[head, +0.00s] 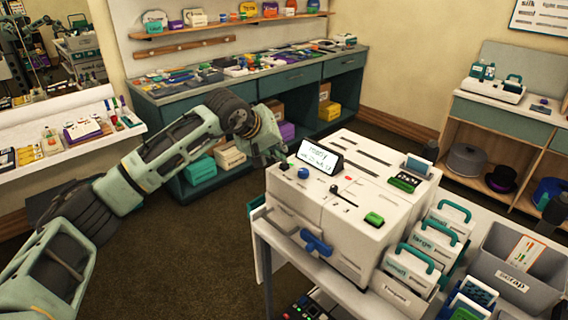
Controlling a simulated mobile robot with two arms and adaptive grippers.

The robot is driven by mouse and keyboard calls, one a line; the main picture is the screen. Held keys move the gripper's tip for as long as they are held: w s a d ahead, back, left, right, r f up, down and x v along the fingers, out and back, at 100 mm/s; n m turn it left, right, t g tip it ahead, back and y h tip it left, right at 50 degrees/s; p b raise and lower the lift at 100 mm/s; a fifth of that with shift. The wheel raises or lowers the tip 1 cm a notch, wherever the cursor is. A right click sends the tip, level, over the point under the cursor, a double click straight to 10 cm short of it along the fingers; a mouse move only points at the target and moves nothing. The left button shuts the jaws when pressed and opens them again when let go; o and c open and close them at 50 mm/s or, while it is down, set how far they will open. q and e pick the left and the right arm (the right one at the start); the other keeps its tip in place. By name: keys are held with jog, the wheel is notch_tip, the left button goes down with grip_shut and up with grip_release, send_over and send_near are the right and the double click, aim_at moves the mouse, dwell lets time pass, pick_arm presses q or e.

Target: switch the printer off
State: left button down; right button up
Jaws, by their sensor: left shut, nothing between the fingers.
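The printer (377,201) is a large white machine on a stand at centre right. A tilted display (320,157) on its top is lit and shows text, the first word apparently "ready". The top also has a blue knob (303,173), a small black lever (343,196), a red spot (348,178), a green button (374,219) and a dark-framed green part (405,181). A blue handle (316,243) is on the front. My left gripper (277,156) is shut and empty, just left of the display, near the printer's back left corner. Whether it touches the printer is unclear.
Cartridge-like boxes with teal handles (440,222) stand right of the printer, beside a grey scrap bin (520,275). A long workbench (335,68) with small items runs along the back wall. The brown floor (190,265) left of the printer is clear.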

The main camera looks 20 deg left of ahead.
pick_arm(q)
jog(key=shift+f, duration=0.15)
dwell(0.4)
jog(key=shift+f+b, duration=0.3)
jog(key=shift+b, duration=0.2)
jog(key=shift+d+r, duration=0.1)
jog(key=shift+r, duration=0.3)
notch_tip(320, 180, up, 6)
jog(key=p, duration=0.3)
dwell(0.5)
